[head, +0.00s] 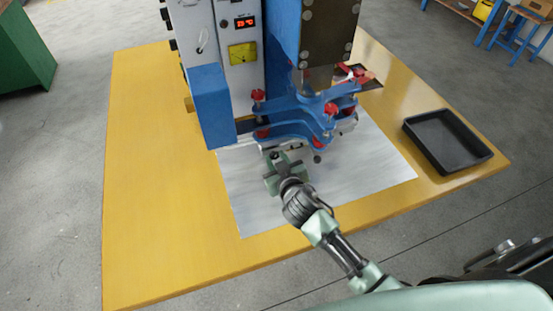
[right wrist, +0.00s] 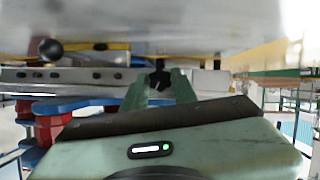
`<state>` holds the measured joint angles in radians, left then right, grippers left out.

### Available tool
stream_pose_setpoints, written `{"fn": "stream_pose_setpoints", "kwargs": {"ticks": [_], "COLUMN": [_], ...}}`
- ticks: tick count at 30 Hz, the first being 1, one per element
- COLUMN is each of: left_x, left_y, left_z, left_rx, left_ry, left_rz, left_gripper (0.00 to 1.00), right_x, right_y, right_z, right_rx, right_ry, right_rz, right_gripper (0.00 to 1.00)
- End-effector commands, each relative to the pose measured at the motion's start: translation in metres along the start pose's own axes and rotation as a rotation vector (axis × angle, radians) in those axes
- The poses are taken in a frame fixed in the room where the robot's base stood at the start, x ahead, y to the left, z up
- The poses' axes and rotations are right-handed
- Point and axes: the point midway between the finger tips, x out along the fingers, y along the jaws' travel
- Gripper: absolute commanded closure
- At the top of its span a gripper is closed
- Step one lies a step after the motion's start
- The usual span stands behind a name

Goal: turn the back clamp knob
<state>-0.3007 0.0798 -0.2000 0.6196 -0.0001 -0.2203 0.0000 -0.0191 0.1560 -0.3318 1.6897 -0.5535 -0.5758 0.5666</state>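The blue press clamp (head: 295,115) carries several red knobs, such as one on the left post (head: 258,95) and one on the right arm (head: 330,108). I cannot tell which knob is the back one. My right gripper (head: 276,160) is over the white sheet, in front of the clamp's left part. In the right wrist view its two green fingers (right wrist: 160,86) stand apart, with a small dark knob-like part (right wrist: 160,77) between their tips. I cannot tell whether they touch it. The red and blue clamp parts (right wrist: 65,112) are to the left there. My left gripper is not in view.
The machine stands on a yellow table (head: 150,200) with a white sheet (head: 350,180) under the clamp. A black ball handle (head: 317,159) sticks out right of my gripper. An empty black tray (head: 447,140) is at the right. The table's left side is clear.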

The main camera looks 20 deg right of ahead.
Motion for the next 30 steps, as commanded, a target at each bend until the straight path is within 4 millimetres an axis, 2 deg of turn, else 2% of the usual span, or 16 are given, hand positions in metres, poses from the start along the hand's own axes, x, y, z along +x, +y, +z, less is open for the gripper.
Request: {"fn": "stream_pose_setpoints", "kwargs": {"ticks": [5,13,22,23,24,25,30], "left_x": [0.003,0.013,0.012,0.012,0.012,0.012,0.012], "left_y": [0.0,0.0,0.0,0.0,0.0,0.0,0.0], "left_z": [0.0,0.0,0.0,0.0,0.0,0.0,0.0], "left_rx": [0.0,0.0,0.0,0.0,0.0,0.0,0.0], "left_ry": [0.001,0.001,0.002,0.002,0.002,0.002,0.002], "left_rz": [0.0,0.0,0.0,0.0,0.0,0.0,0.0], "left_gripper": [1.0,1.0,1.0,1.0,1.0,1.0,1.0], "right_x": [0.0,0.001,0.0,0.0,0.0,0.0,0.0], "right_y": [-0.002,-0.003,-0.002,-0.002,-0.002,-0.002,-0.002], "right_z": [0.001,0.001,-0.001,-0.001,-0.001,-0.001,0.0], "right_rx": [-0.033,-0.238,-0.257,-0.256,-0.256,-0.256,-0.255], "right_ry": [0.001,0.002,0.002,0.002,0.002,0.002,0.001], "right_rz": [0.013,0.099,0.105,0.105,0.105,0.105,0.105], "right_gripper": [1.0,1.0,1.0,0.67,0.56,0.51,0.51]}}
